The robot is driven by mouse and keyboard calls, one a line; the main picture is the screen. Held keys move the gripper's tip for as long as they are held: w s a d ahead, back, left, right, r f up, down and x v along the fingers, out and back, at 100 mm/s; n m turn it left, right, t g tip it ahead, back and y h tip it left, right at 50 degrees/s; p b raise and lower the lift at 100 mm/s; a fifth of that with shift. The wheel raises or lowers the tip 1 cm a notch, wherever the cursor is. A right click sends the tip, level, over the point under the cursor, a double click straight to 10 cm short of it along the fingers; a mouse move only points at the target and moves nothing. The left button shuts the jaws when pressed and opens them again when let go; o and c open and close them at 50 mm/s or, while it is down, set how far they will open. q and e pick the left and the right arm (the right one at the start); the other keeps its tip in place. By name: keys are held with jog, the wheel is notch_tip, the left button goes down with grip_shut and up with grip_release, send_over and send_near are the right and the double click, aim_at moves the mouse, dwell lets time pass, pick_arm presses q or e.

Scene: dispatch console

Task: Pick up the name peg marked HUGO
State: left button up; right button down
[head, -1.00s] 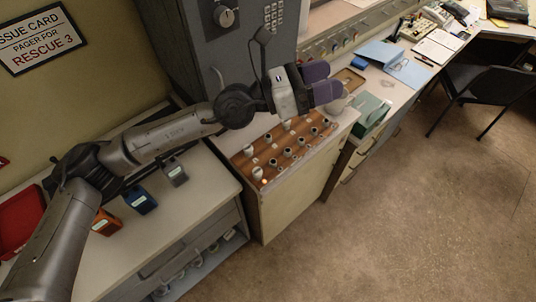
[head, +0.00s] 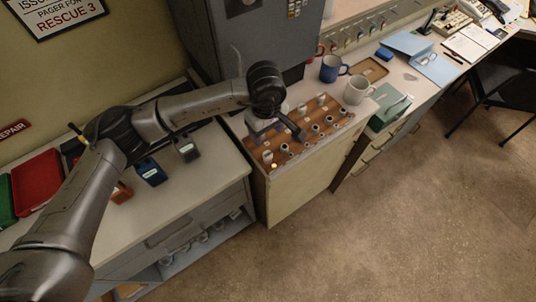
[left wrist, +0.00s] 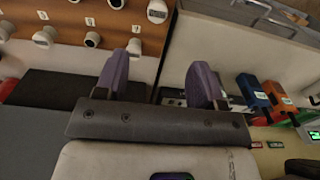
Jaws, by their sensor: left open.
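The wooden peg board (head: 308,146) lies on the cabinet top in the head view and carries several pale round pegs, such as one peg (head: 267,157) at its left end. In the left wrist view pegs (left wrist: 45,36) with small labels stand on the board (left wrist: 112,28) at the upper left. The lettering is too small to read, so I cannot tell which is HUGO. My left gripper (head: 278,132) is over the left part of the board and hides some of it. Its two purple fingers (left wrist: 160,84) are apart with nothing between them. My right gripper is not in view.
A grey metal cabinet (head: 255,45) stands behind the board. A blue mug (head: 331,68), a white mug (head: 357,89) and a green box (head: 390,106) stand to its right. A blue pager (head: 150,172) and a dark pager (head: 187,149) sit on the left counter.

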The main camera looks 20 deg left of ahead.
aim_at(268, 154)
pick_arm(q)
notch_tip(268, 154, down, 8)
jog(key=shift+f, duration=0.15)
notch_tip(268, 154, down, 4)
jog(key=shift+w+d+f+p, duration=0.1)
jog(key=shift+d+f+p, duration=0.1)
jog(key=shift+p, duration=0.25)
jog(key=shift+f, duration=0.45)
jog(key=shift+c, duration=0.2)
jog(key=c, duration=1)
jog(key=shift+o, duration=0.2)
jog(key=shift+r, duration=0.15)
